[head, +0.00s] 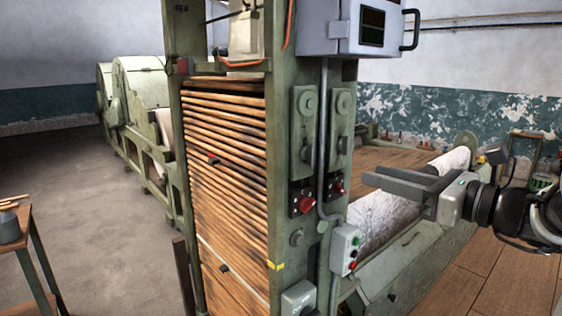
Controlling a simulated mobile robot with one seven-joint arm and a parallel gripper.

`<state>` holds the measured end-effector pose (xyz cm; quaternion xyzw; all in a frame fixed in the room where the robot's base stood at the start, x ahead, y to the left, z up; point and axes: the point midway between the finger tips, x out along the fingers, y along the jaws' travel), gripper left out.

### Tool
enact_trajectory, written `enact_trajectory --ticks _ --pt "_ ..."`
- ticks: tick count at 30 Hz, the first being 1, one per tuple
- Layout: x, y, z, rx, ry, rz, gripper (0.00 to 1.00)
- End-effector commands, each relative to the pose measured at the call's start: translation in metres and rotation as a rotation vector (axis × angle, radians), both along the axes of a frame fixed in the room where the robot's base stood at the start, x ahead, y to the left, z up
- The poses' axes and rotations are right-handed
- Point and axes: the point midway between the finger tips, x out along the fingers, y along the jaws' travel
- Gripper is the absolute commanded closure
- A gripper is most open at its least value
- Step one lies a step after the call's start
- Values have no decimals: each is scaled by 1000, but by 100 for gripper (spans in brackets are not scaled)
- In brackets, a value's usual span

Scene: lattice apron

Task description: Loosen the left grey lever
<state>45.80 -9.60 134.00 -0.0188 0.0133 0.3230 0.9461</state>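Two upright green plates with round bosses are mounted side by side on the front post of the green machine. A small grey lever (308,156) hangs low on the left plate (305,104). A similar grey part (342,145) shows on the right plate (343,104). The levers are small here, so I cannot tell how tight they are. My gripper (369,174) is to the right of both plates, its two long grey fingers pointing left toward the post. It appears apart from the levers and holds nothing visible. The gap between the fingers is unclear.
Red rotary switches (303,204) sit below the plates. A conduit runs down the post to a push-button box (345,249). A grey cabinet (345,27) overhangs above. A stack of wooden slats (225,170) fills the frame at left. A pale roller (385,215) lies behind my gripper.

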Motion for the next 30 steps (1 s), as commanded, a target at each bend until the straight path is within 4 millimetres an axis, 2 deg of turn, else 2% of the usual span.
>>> enact_trajectory --ticks 2,5,11,24,30 --pt "3 -9 6 40 -12 -25 71" --pt "9 -7 9 52 -15 -30 71" --pt "37 15 8 49 -14 -27 71" --pt "113 70 8 47 -14 -27 71" --pt "135 86 9 46 -14 -28 71"
